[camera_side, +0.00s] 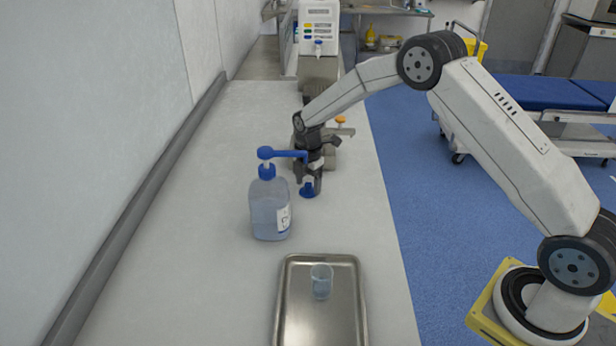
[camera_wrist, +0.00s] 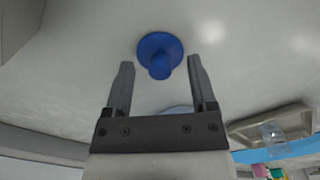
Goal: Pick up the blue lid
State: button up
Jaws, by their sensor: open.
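The blue lid (camera_side: 308,192) lies on the pale counter, a flat disc with a raised knob in its middle. It also shows in the wrist view (camera_wrist: 160,48), at the top centre. My gripper (camera_side: 311,184) points down close over the lid in the side view and partly hides it. In the wrist view my gripper (camera_wrist: 160,65) is open, with one finger on each side of the knob and a gap on both sides. Nothing is held. Whether the fingertips are at the knob's height cannot be told.
A clear pump bottle (camera_side: 270,212) with a blue nozzle (camera_side: 287,154) stands close left of my gripper; the nozzle reaches toward it. A metal tray (camera_side: 341,325) with a small clear cup (camera_side: 321,281) lies nearer the camera. The counter left of the bottle is clear.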

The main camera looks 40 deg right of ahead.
grip_shut()
dwell(0.3)
jog(key=shift+r, duration=0.75)
jog(key=s+r, duration=1.1)
jog(key=s, duration=0.3)
jog(key=shift+a+r, duration=0.25)
jog(key=shift+a, duration=0.1)
jog(key=shift+a, duration=0.1)
